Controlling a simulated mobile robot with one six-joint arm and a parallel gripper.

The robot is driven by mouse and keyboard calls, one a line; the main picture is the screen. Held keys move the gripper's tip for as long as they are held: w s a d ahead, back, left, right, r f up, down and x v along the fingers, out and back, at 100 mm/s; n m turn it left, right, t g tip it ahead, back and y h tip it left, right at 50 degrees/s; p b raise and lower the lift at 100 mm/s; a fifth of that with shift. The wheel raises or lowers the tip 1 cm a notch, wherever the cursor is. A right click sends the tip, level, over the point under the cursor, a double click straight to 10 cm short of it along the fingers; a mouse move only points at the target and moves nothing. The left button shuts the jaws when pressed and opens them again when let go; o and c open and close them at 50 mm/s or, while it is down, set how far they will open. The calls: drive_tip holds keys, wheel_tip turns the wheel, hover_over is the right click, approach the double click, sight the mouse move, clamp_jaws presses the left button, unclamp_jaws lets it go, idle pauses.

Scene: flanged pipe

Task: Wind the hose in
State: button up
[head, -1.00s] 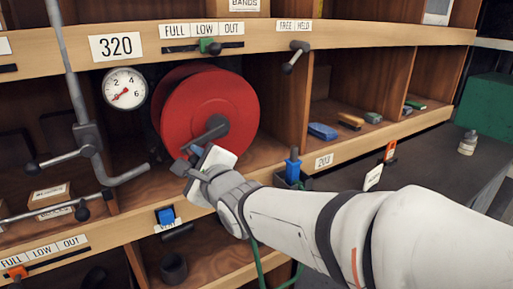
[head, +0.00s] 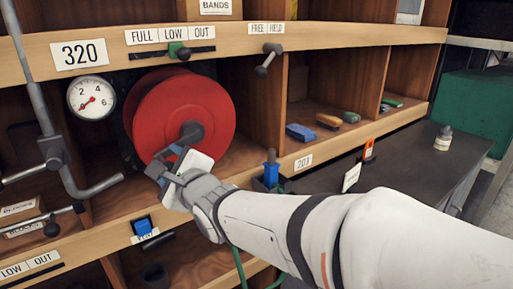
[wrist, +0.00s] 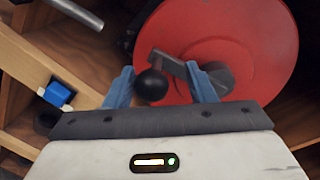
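The red hose reel (head: 150,125) sits in a shelf bay. In the wrist view, the reel (wrist: 262,50) has a grey crank arm (wrist: 176,64) running left from its hub to a round black knob (wrist: 152,85). My gripper (wrist: 162,88) is open, with one blue finger on each side of the knob and a gap showing at the right finger. In the head view my gripper (head: 168,158) is at the reel's lower front and hides the knob. A green hose (head: 240,265) hangs below my arm.
A FREE/HELD lever (head: 268,58) is at the upper right of the reel, a FULL/LOW/OUT slider (head: 180,51) above it. A gauge (head: 91,98) and a bent grey pipe (head: 75,180) stand left.

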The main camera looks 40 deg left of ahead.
drive_tip(key=shift+s, duration=0.1)
drive_tip(key=shift+d, duration=0.15)
drive_tip(key=v, duration=0.7)
drive_tip(key=shift+d+b, duration=0.3)
drive_tip(key=shift+b, duration=0.1)
drive_tip(key=shift+o, duration=0.2)
drive_tip(key=shift+w+a+f+n+g+y+b, duration=0.1)
drive_tip(key=shift+w+a+f+n+y+b, duration=0.15)
drive_tip(key=shift+a+n, duration=2.55)
drive_tip(key=shift+w+a+f+n+g+y+b, duration=0.15)
drive_tip(key=shift+w+a+f+n, duration=0.2)
drive_tip(key=shift+n, duration=4.7)
drive_tip(key=shift+w+a+f+n+g+y+b, duration=0.15)
drive_tip(key=shift+a+n, duration=1.5)
drive_tip(key=shift+n, duration=2.3)
drive_tip(key=shift+s, duration=0.1)
drive_tip(key=shift+c, duration=0.4)
